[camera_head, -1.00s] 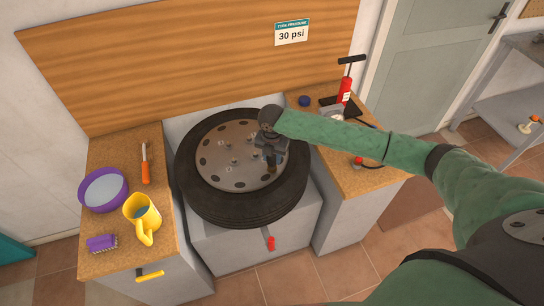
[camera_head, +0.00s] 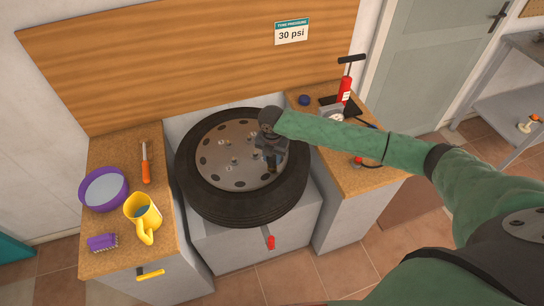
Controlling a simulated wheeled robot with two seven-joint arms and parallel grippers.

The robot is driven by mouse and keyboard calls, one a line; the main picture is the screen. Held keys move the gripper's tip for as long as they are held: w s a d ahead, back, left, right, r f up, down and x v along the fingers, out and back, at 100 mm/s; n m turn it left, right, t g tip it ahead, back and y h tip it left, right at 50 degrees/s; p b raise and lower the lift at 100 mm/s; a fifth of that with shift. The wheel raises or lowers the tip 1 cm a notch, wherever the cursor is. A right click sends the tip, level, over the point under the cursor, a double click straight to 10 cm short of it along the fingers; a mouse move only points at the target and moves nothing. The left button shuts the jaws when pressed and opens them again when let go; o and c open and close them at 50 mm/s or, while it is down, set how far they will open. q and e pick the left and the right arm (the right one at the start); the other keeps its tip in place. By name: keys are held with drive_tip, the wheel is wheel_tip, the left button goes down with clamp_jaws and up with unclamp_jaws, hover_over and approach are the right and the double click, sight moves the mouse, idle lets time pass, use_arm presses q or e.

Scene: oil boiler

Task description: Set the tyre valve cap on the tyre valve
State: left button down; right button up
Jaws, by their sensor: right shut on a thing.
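The tyre (camera_head: 245,203) lies flat on the low grey stand, with its metal wheel disc (camera_head: 225,178) facing up. My right gripper (camera_head: 272,168) points down over the right part of the disc, near the tyre's inner edge. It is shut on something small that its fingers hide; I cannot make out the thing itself. The tyre valve and the valve cap cannot be told apart from the gripper here. My left gripper is not in view.
The left counter holds a purple bowl (camera_head: 104,189), a yellow jug (camera_head: 144,218), a purple brush (camera_head: 102,242) and an orange-handled screwdriver (camera_head: 146,168). The right counter holds a red pump (camera_head: 345,90) and a dark blue round thing (camera_head: 304,100). A red handle (camera_head: 271,242) sticks out in front.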

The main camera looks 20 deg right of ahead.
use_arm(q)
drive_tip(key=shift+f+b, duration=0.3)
use_arm(e)
drive_tip(key=shift+f, duration=0.85)
drive_tip(key=o, duration=1)
drive_tip(key=shift+o, duration=0.2)
wheel_tip(320, 180, up, 2)
drive_tip(key=shift+r+b, duration=0.1)
drive_tip(key=shift+b, duration=0.7)
wheel_tip(320, 180, up, 4)
drive_tip(key=shift+r+b, duration=0.25)
drive_tip(key=shift+b, duration=0.6)
drive_tip(key=shift+r, duration=0.6)
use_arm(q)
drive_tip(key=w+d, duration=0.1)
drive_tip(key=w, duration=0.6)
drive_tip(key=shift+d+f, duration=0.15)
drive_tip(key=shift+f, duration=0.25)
